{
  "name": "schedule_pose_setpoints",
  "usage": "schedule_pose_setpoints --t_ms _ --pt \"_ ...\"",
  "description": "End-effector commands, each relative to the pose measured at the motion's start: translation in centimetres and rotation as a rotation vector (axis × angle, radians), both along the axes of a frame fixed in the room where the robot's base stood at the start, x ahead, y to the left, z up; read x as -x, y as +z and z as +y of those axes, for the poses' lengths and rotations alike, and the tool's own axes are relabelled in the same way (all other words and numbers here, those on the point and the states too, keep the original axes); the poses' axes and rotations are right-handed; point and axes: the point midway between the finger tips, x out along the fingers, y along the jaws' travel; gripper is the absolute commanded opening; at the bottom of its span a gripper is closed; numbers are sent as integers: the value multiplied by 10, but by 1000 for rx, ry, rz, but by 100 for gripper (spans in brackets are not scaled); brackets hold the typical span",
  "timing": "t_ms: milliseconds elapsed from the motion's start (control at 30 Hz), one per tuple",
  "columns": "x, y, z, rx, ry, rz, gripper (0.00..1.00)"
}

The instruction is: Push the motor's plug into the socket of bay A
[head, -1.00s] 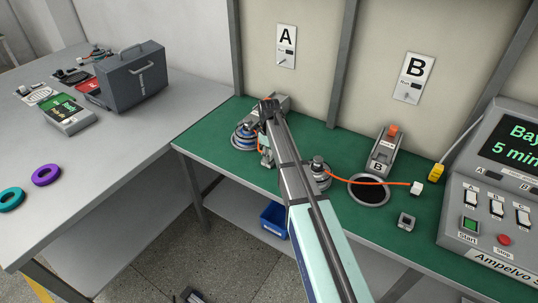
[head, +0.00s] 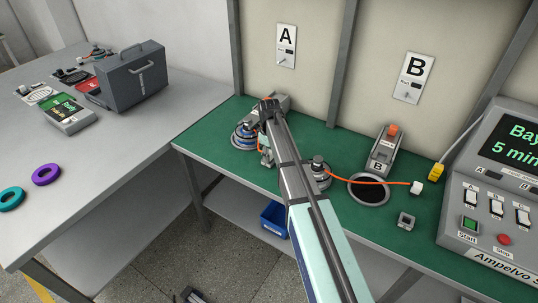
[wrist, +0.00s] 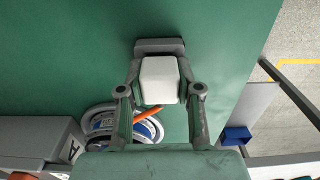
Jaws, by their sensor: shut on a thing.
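My gripper (wrist: 158,100) is shut on the white plug (wrist: 159,78) in the wrist view. The orange cable (wrist: 150,112) runs from the plug toward the motor. The grey socket (wrist: 159,46) lies directly beyond the plug's front; I cannot tell whether they touch or the plug is partly in. The motor (wrist: 120,124), with blue and silver rings, is below and left, partly hidden by my gripper; it also shows in the head view (head: 243,137) beside the bay A clamp. In the head view, my arm hides the socket and most of my gripper (head: 265,152).
Another motor (head: 318,174) stands right of my arm, its orange cable ending in a loose white plug (head: 417,187). Bay B's clamp (head: 384,152), dark round seat (head: 369,190) and small socket (head: 406,221) are farther right, before the control console (head: 500,205). Green bench is bare around bay A's socket.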

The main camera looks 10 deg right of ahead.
Motion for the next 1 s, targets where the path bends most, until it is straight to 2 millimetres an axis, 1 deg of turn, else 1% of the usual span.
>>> schedule_pose_setpoints --t_ms 33,67,100,133,467,567,667,767,1000 --pt "0 -1 0 0 0 0 0" --pt "0 -1 0 0 0 0 37" --pt "0 -1 0 0 0 0 52" --pt "0 -1 0 0 0 0 62" --pt "0 0 0 0 0 0 63" --pt "0 5 0 0 0 -1 63" --pt "-1 16 0 0 0 -3 63" --pt "0 31 0 0 0 -3 63" --pt "-1 78 0 0 0 -3 63"
